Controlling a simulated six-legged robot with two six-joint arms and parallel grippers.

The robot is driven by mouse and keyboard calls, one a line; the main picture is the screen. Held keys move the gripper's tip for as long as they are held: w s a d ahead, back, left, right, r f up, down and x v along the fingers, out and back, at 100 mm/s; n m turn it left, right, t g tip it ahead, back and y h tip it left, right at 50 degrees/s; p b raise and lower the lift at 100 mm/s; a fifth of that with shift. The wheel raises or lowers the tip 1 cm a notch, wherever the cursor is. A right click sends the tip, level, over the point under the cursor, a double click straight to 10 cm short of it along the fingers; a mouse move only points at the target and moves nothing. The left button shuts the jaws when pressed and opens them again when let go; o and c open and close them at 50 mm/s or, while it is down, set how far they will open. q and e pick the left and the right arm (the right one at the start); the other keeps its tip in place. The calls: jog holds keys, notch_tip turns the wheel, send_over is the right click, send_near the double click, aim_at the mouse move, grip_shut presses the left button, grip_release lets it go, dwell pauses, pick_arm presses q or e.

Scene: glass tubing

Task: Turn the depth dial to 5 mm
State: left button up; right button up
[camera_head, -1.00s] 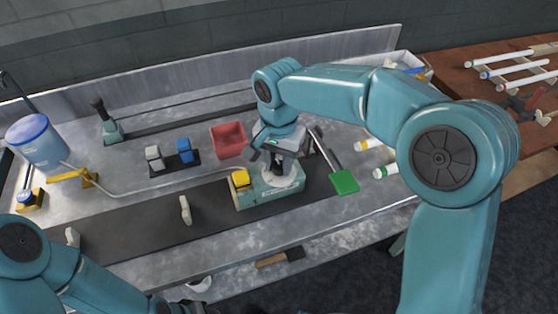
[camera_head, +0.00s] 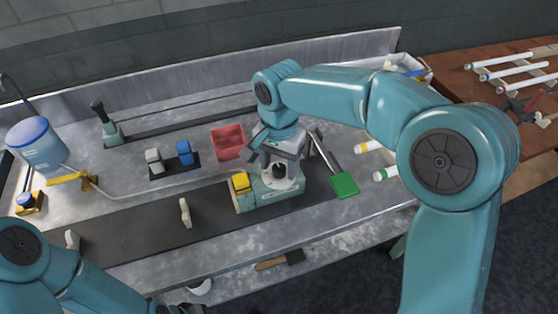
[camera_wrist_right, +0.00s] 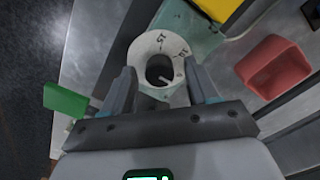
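The depth dial (camera_wrist_right: 152,48) is a pale round plate with dark marks, on the green-grey block of a machine (camera_head: 266,195). The marks are too small to read surely; one looks like 15. A dark round knob with a light pointer (camera_wrist_right: 165,80) sits at its middle. My right gripper (camera_wrist_right: 159,72) points down at the dial, its two fingers apart on either side of the knob. I cannot tell whether they touch it. In the head view the right gripper (camera_head: 279,164) hides part of the dial. My left arm is at the lower left; its fingers are not seen.
A yellow block (camera_head: 241,182) is on the machine's left end. A red bin (camera_head: 228,142) stands behind, and a green paddle (camera_head: 344,185) lies to the right. Blue and grey blocks (camera_head: 184,152) are on a dark base further left. The dark strip left of the machine is mostly clear.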

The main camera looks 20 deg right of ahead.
aim_at(280, 168)
notch_tip(280, 168, up, 16)
jog(key=p, duration=0.2)
jog(key=shift+r, duration=0.2)
jog(key=shift+s+f, duration=0.1)
jog(key=shift+s, duration=0.05)
dwell(0.3)
